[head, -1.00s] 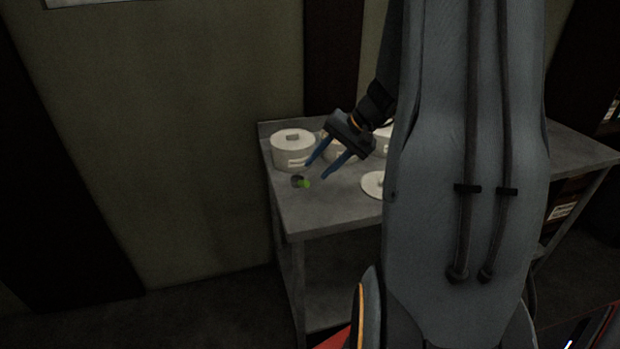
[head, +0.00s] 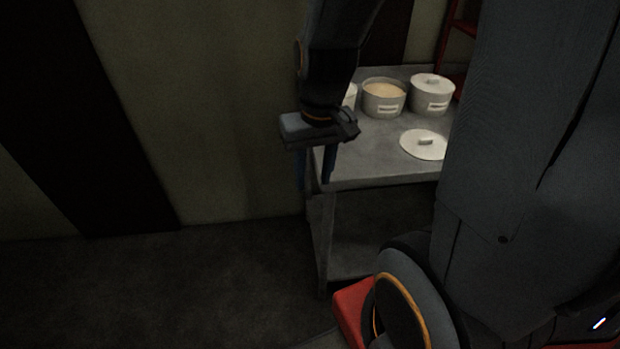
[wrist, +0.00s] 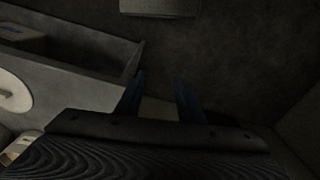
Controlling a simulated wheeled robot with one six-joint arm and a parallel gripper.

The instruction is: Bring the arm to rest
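My gripper (head: 314,178) hangs at the left corner of the grey metal table (head: 385,165) in the head view, fingers pointing down. The fingers are apart with nothing seen between them. In the wrist view my gripper (wrist: 158,98) also shows open and empty, with dark floor and part of the table beyond it. The arm is bent, and its forearm comes down from the top of the head view. The gripper and forearm cover the table's left end.
An open white pot with pale contents (head: 384,92), a lidded white pot (head: 431,90) and a loose white lid (head: 424,144) are on the table. Another white pot is mostly hidden behind my gripper. Open floor (head: 200,285) lies left of the table.

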